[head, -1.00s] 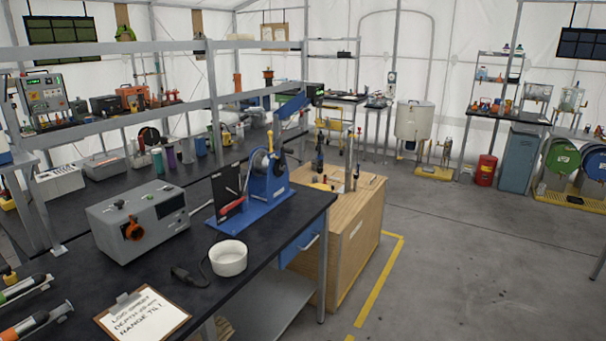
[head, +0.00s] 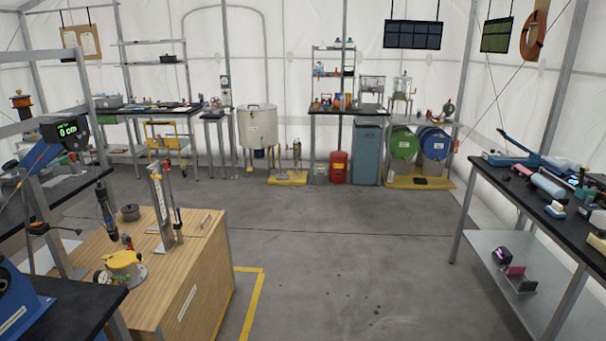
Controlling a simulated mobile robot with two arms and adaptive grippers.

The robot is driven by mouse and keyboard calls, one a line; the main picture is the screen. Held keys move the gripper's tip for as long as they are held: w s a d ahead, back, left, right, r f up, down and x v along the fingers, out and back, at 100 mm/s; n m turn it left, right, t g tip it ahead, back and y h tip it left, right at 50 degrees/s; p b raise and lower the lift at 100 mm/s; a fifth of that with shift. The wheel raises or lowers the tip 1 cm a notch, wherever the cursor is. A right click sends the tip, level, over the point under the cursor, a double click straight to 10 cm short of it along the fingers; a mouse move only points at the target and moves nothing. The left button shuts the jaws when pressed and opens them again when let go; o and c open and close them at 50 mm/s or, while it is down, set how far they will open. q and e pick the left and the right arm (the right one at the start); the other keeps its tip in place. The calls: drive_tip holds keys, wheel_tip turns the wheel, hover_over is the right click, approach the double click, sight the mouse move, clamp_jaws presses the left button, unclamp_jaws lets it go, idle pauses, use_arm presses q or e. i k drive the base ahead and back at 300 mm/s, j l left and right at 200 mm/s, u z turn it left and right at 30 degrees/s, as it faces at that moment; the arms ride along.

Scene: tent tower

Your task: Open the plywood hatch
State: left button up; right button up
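A plywood box (head: 205,285) stands at the lower left, at the end of the black bench. Its flat top has a panel with a small handle that looks like the plywood hatch (head: 196,224); it appears to lie flat and closed. A metal upright post (head: 160,205) with a clamp stands on the top beside this panel and hides part of it. Neither of my grippers is in view.
A yellow-capped device (head: 123,263), a dark probe (head: 105,210) and a round dark weight (head: 130,212) are on or above the box top. Yellow floor tape (head: 250,305) runs beside the box. The middle floor is clear. A black table (head: 535,205) stands at right.

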sight(195, 223)
drive_tip(key=i+u, duration=0.15)
drive_tip(key=i, duration=0.9)
drive_tip(key=i+l+u, duration=0.1)
drive_tip(key=i, duration=0.95)
drive_tip(key=i+l, duration=0.05)
drive_tip(key=l, duration=0.05)
